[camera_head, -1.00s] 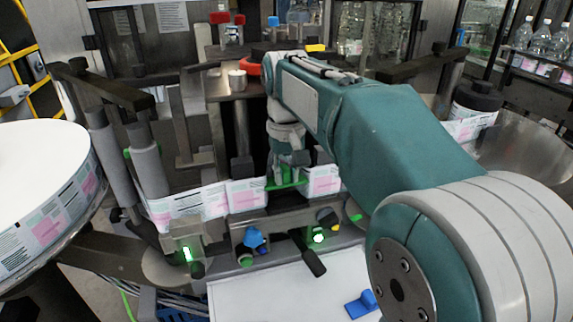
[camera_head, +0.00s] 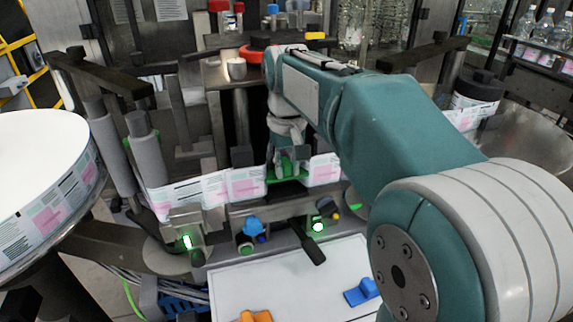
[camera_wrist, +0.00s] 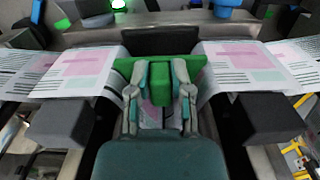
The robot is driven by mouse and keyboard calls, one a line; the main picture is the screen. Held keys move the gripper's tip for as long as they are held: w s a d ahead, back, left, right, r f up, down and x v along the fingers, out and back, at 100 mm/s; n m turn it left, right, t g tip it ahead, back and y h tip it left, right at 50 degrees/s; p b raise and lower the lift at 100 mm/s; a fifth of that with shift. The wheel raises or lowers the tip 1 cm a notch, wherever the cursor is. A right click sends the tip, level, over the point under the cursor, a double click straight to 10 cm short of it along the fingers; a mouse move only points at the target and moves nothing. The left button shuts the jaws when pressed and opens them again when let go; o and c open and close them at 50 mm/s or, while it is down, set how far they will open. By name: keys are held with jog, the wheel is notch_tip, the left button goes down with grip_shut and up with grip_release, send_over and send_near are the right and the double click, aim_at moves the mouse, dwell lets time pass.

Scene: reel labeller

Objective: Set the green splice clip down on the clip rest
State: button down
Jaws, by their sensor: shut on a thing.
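The green splice clip (camera_wrist: 185,68) is a wide flat bar with a raised middle rib, seen from above in the wrist view. My gripper (camera_wrist: 160,88) is shut on the rib, one finger on each side. In the head view the green clip (camera_head: 287,179) hangs under my gripper (camera_head: 287,164), between two stretches of printed label web (camera_head: 245,184). In the wrist view the clip's ends lie close to the web edges; I cannot tell whether it touches anything below. I cannot make out the clip rest for certain.
A white board (camera_head: 300,284) in front carries a blue clip (camera_head: 362,291) and an orange clip (camera_head: 256,316), with bare room between them. Dark blocks (camera_wrist: 62,120) flank my gripper. A black handle (camera_head: 313,250) juts over the board. A large label reel (camera_head: 45,185) stands at the left.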

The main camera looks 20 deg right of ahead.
jog(key=shift+f, duration=1.85)
jog(key=shift+f, duration=0.45)
dwell(0.9)
jog(key=shift+c, duration=2.3)
grip_release()
jog(key=shift+r, duration=0.1)
notch_tip(320, 180, up, 12)
jog(key=shift+f, duration=0.1)
